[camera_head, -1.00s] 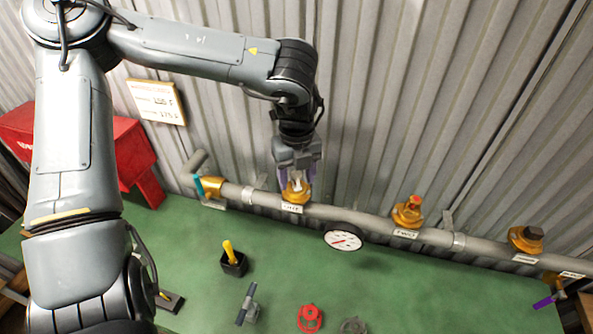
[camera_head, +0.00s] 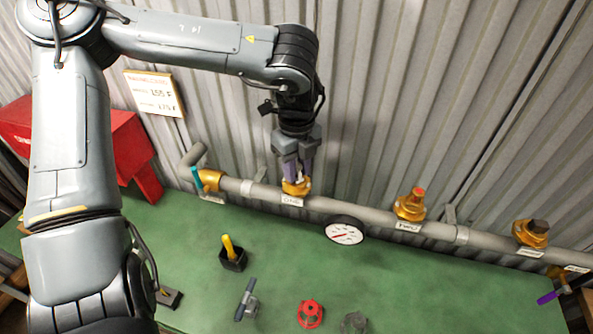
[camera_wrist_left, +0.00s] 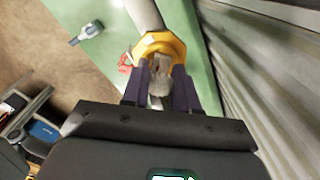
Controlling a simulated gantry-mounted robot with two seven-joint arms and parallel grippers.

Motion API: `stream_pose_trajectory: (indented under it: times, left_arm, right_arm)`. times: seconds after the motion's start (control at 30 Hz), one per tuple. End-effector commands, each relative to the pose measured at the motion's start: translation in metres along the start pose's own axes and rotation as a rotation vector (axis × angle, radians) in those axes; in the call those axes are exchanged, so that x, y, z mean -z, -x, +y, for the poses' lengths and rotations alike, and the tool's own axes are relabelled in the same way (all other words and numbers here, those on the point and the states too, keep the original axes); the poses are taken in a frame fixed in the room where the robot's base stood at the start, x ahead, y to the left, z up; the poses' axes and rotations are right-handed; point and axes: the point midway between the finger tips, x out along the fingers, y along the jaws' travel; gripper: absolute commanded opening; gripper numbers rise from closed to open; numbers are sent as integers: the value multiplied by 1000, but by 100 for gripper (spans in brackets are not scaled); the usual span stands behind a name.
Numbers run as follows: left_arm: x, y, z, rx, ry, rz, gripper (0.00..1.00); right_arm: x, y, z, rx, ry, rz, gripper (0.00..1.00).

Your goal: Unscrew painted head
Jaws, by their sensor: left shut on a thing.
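A grey pipe (camera_head: 340,208) runs along the wall with brass fittings. In the left wrist view my left gripper (camera_wrist_left: 160,88) is shut on a pale grey head (camera_wrist_left: 161,68) at the middle of this brass fitting (camera_wrist_left: 150,45). The fingers hide part of the head. A second fitting, labelled TWO, has an orange-red head (camera_head: 417,193). A third has a dark head (camera_head: 537,227). A purple, finger-like part (camera_head: 547,297) at the right edge may be my right gripper; its opening is unclear.
A round white gauge (camera_head: 345,232) sits below the pipe. On the green bench (camera_head: 190,240) stand a black holder with a yellow handle (camera_head: 232,255), a grey tool (camera_head: 246,300), a red ring-shaped part (camera_head: 310,314) and a grey one (camera_head: 353,323). A red box (camera_head: 125,150) is at left.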

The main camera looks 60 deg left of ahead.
Motion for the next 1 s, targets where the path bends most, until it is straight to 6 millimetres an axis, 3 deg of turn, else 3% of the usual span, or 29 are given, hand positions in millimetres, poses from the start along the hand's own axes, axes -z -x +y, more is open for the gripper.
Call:
stream_pose_trajectory:
  times: [0.2, 0.6, 1.0]
  left_arm:
    - [0, 0, 0, 1, 179, 0, 0]
    - [0, -1, 0, 1, 226, 1, 0]
    - [0, -1, 0, 2, 660, 1, 0]
  right_arm:
    - [-4, -12, 0, 0, 0, -1, 0]
    - [-5, -15, 1, -6, 8, -1, 0]
    - [-15, -44, 1, -7, 8, -2, 0]
